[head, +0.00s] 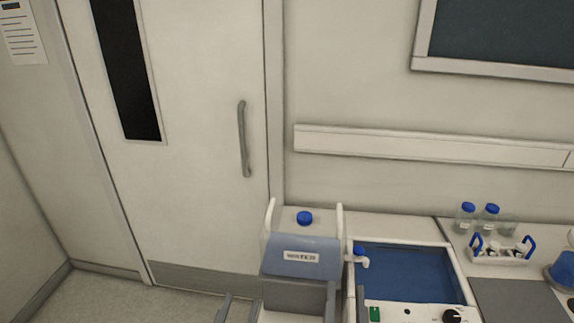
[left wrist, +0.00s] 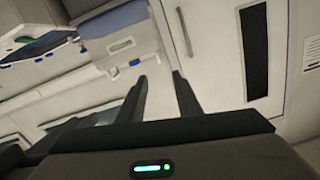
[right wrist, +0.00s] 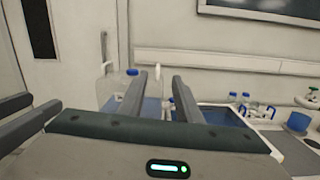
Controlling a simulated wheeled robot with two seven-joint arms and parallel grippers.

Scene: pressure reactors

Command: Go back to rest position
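My left gripper (head: 241,303) shows at the bottom edge of the head view, in front of the door and left of the water container. In the left wrist view its two dark fingers (left wrist: 160,78) stand apart with nothing between them. My right gripper (head: 345,292) is at the bottom of the head view, close to the water container and the blue bath. In the right wrist view its two grey fingers (right wrist: 160,78) are apart and empty, with the container beyond them. Both grippers hold nothing.
A container labelled WATER (head: 300,257) with a blue cap stands on the counter. Right of it is a blue water bath (head: 405,270) with a knob panel. Farther right are blue-capped bottles (head: 466,217) and a rack with blue handles (head: 500,252). A door (head: 195,200) is behind, left.

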